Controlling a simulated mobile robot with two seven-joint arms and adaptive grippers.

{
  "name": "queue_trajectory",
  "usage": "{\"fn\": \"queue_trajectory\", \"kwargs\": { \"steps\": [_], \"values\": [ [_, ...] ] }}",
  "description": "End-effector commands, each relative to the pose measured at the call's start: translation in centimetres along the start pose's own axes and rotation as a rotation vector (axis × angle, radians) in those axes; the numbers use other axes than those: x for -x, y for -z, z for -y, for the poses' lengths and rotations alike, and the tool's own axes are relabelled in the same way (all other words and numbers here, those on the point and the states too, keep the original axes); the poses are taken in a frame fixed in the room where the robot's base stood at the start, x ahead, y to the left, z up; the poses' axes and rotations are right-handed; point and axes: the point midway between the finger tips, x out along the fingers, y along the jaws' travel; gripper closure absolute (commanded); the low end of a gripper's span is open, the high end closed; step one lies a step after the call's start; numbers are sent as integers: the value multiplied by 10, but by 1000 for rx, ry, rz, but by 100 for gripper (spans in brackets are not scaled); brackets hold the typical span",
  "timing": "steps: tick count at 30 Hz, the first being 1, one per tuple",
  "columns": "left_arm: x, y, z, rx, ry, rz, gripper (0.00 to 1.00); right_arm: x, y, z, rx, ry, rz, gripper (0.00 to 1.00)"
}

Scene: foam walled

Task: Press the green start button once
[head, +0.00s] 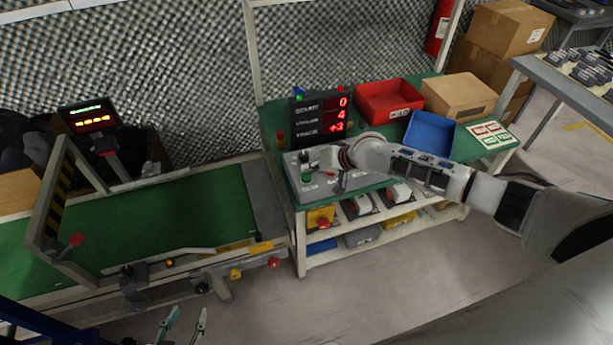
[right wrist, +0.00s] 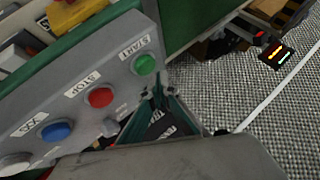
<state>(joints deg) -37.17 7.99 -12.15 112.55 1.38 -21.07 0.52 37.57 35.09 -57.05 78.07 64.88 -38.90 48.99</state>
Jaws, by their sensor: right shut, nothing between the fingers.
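The green start button (right wrist: 145,64) is a round cap marked START at the end of a grey control box (right wrist: 120,65) in the right wrist view. In the head view the green button (head: 307,179) shows at the box's left part. My right gripper (right wrist: 158,92) is shut and empty. Its fingertips lie just below the green button in the right wrist picture; I cannot tell how far above the box they are. In the head view the right gripper (head: 308,158) is over the box. My left gripper (head: 186,322) is open and empty at the bottom edge.
A red STOP button (right wrist: 101,97), a blue button (right wrist: 57,131) and a white button (right wrist: 14,162) line the box. A red number display (head: 320,117), red bin (head: 388,97) and blue bin (head: 429,137) stand behind. A green conveyor (head: 170,222) lies left.

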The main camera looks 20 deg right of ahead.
Motion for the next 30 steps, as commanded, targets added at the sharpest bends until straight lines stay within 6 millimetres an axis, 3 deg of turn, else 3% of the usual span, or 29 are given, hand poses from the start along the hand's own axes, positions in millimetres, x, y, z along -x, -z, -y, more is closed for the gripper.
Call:
{"fn": "queue_trajectory", "kwargs": {
  "steps": [30],
  "values": [
    [-1,-4,-1,0,-1,5,60,-8,-6,-6,-1,0,0,100]
  ]
}}
